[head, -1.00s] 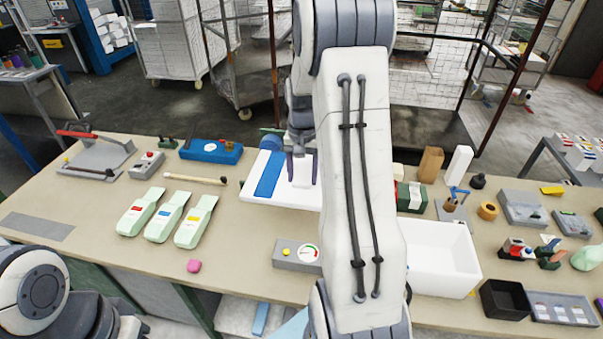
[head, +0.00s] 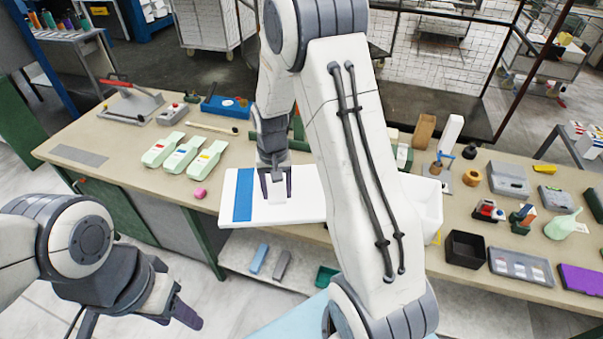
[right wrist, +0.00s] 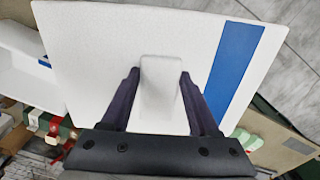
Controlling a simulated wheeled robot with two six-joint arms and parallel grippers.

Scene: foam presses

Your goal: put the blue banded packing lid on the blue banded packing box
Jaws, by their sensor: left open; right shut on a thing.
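The white packing lid with a blue band (head: 243,196) hangs flat over the front edge of the table in the head view. It also fills much of the right wrist view (right wrist: 95,60). My right gripper (head: 277,188) is shut on the pale knob in the lid's middle, one finger on each side (right wrist: 160,82). A white open box (head: 428,205) stands on the table to the right, partly hidden behind my right arm. A small blue mark shows on it in the right wrist view (right wrist: 43,62). My left gripper (head: 178,312) is open and empty at the lower left, away from the table.
A low shelf (head: 235,252) with small blocks is under the table.

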